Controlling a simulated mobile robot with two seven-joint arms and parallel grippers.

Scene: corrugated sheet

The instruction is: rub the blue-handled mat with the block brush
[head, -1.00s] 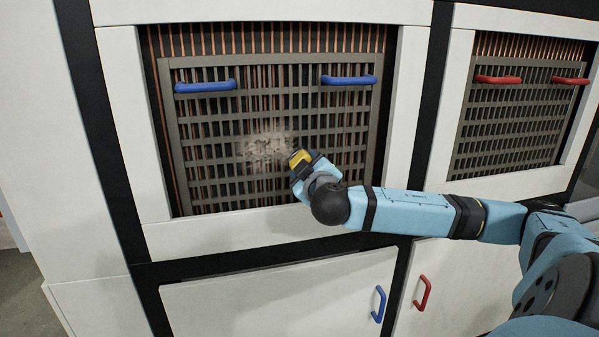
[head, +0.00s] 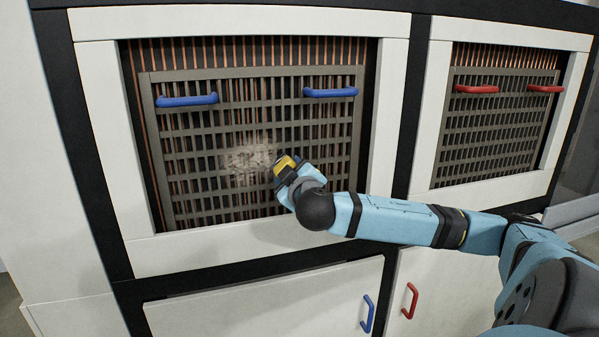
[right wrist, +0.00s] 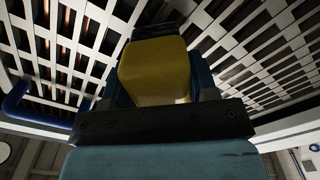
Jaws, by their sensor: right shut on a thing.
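The blue-handled mat (head: 330,122) is a grey-brown grid standing upright in the left white-framed opening, with a blue handle (head: 187,100) at its upper left and another (head: 330,92) at its upper right. A pale dusty patch (head: 248,158) lies on its middle. My right gripper (head: 285,168) is in front of the grid, at the patch's right edge. It is shut on the yellow block brush (head: 284,164), whose yellow body (right wrist: 155,72) fills the middle of the right wrist view. The bristles are hidden, so I cannot tell whether they touch the grid. My left gripper is not in view.
A second grid with red handles (head: 477,89) stands in the right opening. White doors below carry a blue handle (head: 367,313) and a red handle (head: 410,300). The white frame (head: 240,241) edges the left opening below my right arm.

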